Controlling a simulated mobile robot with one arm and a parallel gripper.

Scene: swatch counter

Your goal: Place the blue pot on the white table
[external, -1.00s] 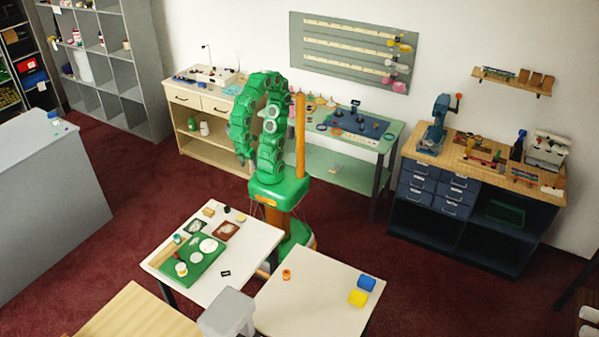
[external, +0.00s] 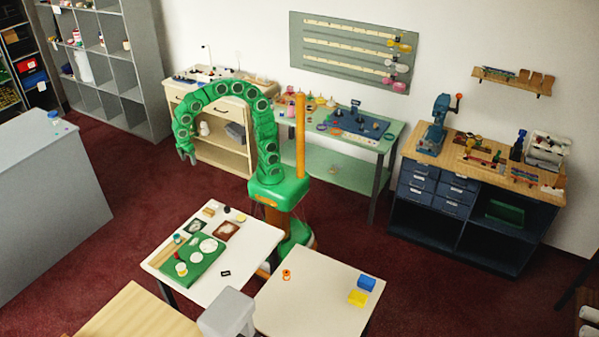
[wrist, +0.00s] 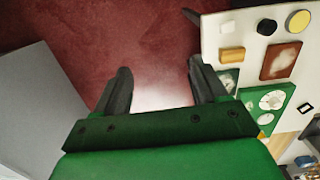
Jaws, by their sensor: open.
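A small blue block-like thing (external: 366,283), possibly the blue pot, sits on the right-hand pale table (external: 315,312) near its right edge. A small blue-purple item (external: 54,116) stands on the grey counter at left; I cannot tell whether it is a pot. A second white-topped table (external: 258,245) stands to the left of the first and bears a green mat. My gripper (external: 187,157) hangs over the red floor between the grey counter and the back benches. In the wrist view my gripper (wrist: 160,82) is open and empty, with only carpet between its fingers.
A yellow block (external: 357,298) and an orange ring-like item (external: 286,274) share the right-hand pale table. The grey counter (external: 45,205) borders the left. A grey bin (external: 228,313) stands between the front tables. The red floor (external: 130,220) below my gripper is clear.

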